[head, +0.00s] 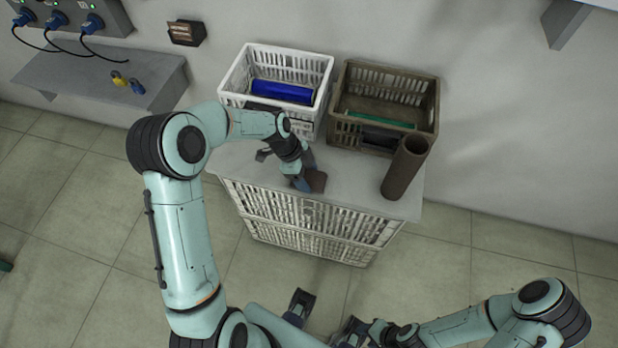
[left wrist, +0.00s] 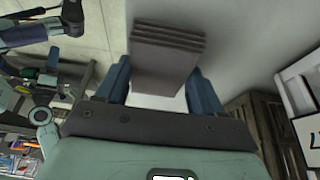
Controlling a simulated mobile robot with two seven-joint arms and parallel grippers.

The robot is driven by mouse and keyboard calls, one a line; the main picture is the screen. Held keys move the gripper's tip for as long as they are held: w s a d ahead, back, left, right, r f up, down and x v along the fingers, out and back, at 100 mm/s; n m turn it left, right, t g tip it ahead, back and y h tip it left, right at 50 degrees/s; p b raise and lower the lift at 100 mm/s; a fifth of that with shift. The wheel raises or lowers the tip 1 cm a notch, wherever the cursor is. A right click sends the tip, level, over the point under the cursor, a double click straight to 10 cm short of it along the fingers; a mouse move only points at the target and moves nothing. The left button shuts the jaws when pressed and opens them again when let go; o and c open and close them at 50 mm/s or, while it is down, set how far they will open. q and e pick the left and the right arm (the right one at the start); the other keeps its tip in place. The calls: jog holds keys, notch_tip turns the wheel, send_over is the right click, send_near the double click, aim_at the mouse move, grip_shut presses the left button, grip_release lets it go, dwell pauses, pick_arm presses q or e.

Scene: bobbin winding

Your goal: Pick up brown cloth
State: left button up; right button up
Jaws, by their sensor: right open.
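The brown cloth (head: 317,181) lies at the front edge of the grey table top, partly hidden by my left gripper. In the left wrist view the cloth (left wrist: 165,60) looks like a neat folded stack with several layers. My left gripper (head: 304,170) is down at the cloth, with its blue fingers on either side of it. In the left wrist view the fingers (left wrist: 160,82) stand wide apart with the cloth between them; whether they press on it cannot be told. My right gripper (head: 326,318) is open and empty, low at the bottom, well away from the table.
A white crate (head: 322,92) with a blue roll (head: 282,92) stands at the back of the table top (head: 345,188). Beside it is a brown crate (head: 430,100) with green and dark items. A brown tube (head: 403,172) stands upright at the right. A shelf (head: 90,75) is on the left wall.

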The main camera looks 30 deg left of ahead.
aim_at(307, 176)
pick_arm(q)
jog(key=shift+r+p, duration=0.3)
jog(key=shift+r, duration=0.05)
notch_tip(307, 176, up, 20)
jog(key=p, duration=0.1)
jog(key=shift+f, duration=0.15)
jog(key=shift+o, duration=0.4)
